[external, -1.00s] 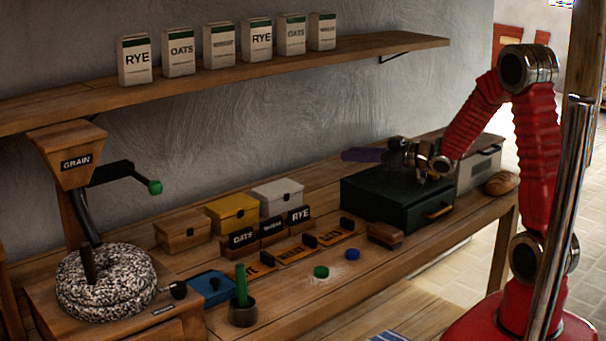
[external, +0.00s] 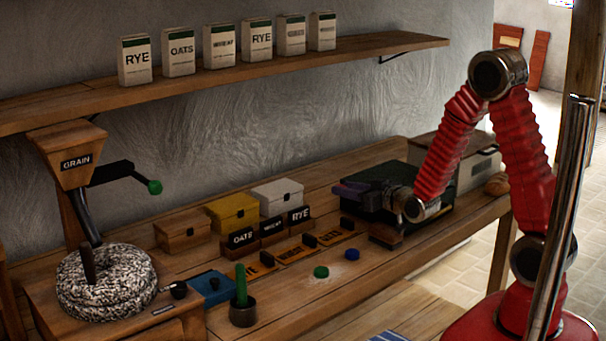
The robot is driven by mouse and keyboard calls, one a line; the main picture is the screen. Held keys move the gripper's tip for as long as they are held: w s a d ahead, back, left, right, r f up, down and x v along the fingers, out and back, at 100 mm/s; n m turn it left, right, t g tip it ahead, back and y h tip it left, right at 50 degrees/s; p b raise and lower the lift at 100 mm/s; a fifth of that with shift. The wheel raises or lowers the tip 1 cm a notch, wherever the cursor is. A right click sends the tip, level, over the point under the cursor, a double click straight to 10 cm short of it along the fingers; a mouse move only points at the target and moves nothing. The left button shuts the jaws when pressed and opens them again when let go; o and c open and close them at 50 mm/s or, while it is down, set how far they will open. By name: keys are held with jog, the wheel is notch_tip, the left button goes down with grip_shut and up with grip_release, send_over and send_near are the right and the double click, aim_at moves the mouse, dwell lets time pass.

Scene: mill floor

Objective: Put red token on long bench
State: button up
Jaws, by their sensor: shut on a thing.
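I cannot make out a red token anywhere in view. A purple part (external: 349,188) sticks out to the left of my wrist; I cannot tell what it is. A green token (external: 321,272) and a blue token (external: 352,254) lie on the bench to the left of my gripper.
The dark green box (external: 440,220) and a pale box (external: 475,165) stand behind my wrist, with a loaf (external: 497,185) at the right end.

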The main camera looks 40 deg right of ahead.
jog(key=shift+s+f, duration=0.15)
jog(key=shift+f, duration=0.05)
dwell(0.5)
jog(key=shift+d, duration=0.4)
jog(key=d+r+h, duration=0.1)
jog(key=d, duration=0.3)
jog(key=d+r+m+h, duration=0.1)
jog(key=d+r, duration=0.1)
jog(key=d, duration=0.3)
jog(key=d+r+m+h, duration=0.1)
jog(key=d, duration=0.3)
jog(key=shift+s+d+r, duration=0.25)
jog(key=shift+d+r, duration=0.05)
jog(key=shift+r, duration=0.05)
jog(key=s+d+r+n+y, duration=0.2)
jog(key=d+r, duration=0.2)
jog(key=d, duration=0.3)
jog(key=shift+d+r+y, duration=0.25)
jog(key=shift+r+y, duration=0.05)
jog(key=shift+y, duration=0.1)
jog(key=shift+f, duration=0.15)
send_over(405, 182)
jog(key=shift+w+d+f, duration=0.1)
jog(key=shift+w+f, duration=0.05)
jog(key=shift+f, duration=2.65)
